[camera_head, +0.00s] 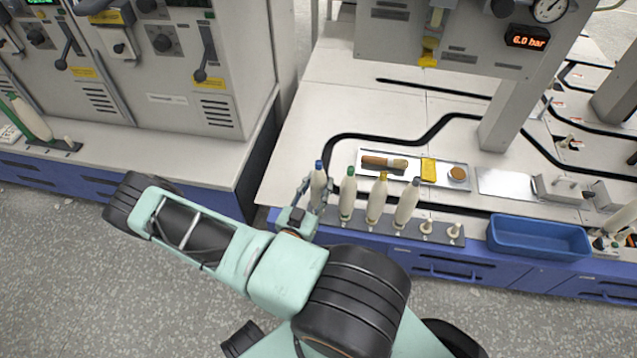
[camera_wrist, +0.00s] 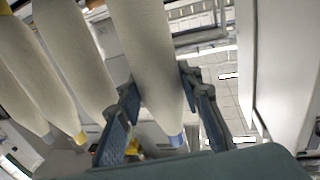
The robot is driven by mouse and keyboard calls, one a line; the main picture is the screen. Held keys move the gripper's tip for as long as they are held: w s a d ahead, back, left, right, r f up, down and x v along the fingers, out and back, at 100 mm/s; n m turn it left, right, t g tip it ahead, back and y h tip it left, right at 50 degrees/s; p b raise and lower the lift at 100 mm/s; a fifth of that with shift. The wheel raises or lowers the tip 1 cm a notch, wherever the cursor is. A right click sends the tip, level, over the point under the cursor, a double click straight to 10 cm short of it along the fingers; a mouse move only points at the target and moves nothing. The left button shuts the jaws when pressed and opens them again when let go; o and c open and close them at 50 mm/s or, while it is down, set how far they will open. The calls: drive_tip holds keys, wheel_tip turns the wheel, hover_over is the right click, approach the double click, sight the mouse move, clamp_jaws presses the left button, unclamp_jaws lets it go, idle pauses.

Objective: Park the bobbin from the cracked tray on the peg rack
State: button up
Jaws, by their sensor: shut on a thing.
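My gripper (camera_head: 313,194) is shut on a cream bobbin with a blue tip (camera_head: 318,180), which is upright at the left end of the peg rack. In the wrist view this bobbin (camera_wrist: 148,60) stands between my two blue-grey fingers (camera_wrist: 160,115). The gripper hides its foot, so I cannot tell whether it sits on a peg. The dark peg rack (camera_head: 385,228) bears bobbins with green (camera_head: 348,196), yellow (camera_head: 377,200) and dark (camera_head: 406,205) tips. Two bare pegs (camera_head: 427,226) (camera_head: 454,232) are at its right. No crack shows on any tray.
A pale tray (camera_head: 443,181) behind the rack holds a brown roll (camera_head: 384,162), a yellow block (camera_head: 428,169) and a round brown-topped thing (camera_head: 458,173). A blue bin (camera_head: 540,240) stands right of the rack. A grey machine post (camera_head: 515,115) rises behind.

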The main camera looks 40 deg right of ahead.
drive_tip(key=shift+f+b, duration=0.35)
drive_tip(key=shift+f, duration=0.15)
drive_tip(key=shift+s+f+b, duration=0.15)
drive_tip(key=shift+f+b, duration=0.4)
drive_tip(key=shift+a+r+p, duration=0.1)
drive_tip(key=shift+r+p, duration=0.65)
drive_tip(key=shift+p, duration=0.05)
idle(0.5)
